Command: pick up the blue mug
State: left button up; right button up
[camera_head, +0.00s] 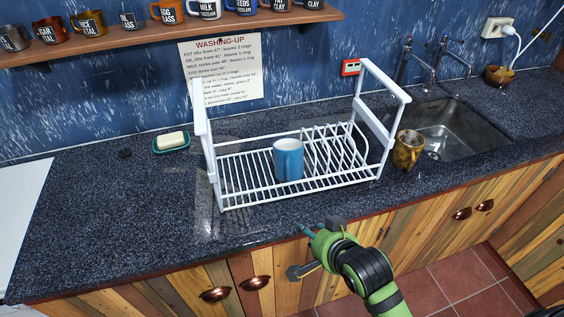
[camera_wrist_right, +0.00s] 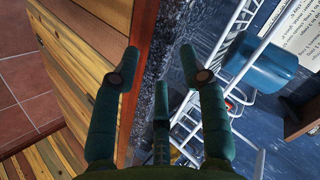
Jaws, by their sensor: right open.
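The blue mug (camera_head: 288,160) stands upright in the white dish rack (camera_head: 238,205), near the middle of its wire floor. The mug also shows in the right wrist view (camera_wrist_right: 268,68), to the right of the fingers, behind the rack's white wires. My right gripper (camera_head: 298,249) is at the counter's front edge, in front of the rack and apart from the mug. My left gripper is not in view.
A brown-gold mug (camera_head: 407,149) stands right of the rack, beside the sink (camera_head: 455,130). A soap dish (camera_head: 171,142) sits at the back left. Several mugs line the shelf (camera_head: 150,36) above. The rack's tall side frames flank the mug. The counter's left is mostly clear.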

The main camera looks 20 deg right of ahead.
aim_at(294, 165)
jog(key=w+r+m+t+y, duration=0.1)
jog(key=w+r+m+t, duration=0.5)
jog(key=r, duration=0.7)
jog(key=shift+m+g, duration=0.4)
jog(key=shift+g, duration=0.3)
jog(key=x, duration=0.2)
jog(key=p+x, duration=0.1)
jog(key=x, duration=0.1)
jog(key=p+x, duration=0.1)
jog(key=x, duration=0.2)
jog(key=shift+a+r, duration=0.2)
jog(key=shift+a, duration=0.1)
jog(key=shift+w+a+f, duration=0.1)
jog(key=shift+w+f, duration=0.15)
jog(key=shift+w, duration=0.2)
jog(key=shift+s, duration=0.1)
grip_shut()
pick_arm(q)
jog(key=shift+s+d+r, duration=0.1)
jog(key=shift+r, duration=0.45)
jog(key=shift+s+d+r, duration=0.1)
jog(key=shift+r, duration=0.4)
pick_arm(e)
jog(key=shift+r, duration=0.1)
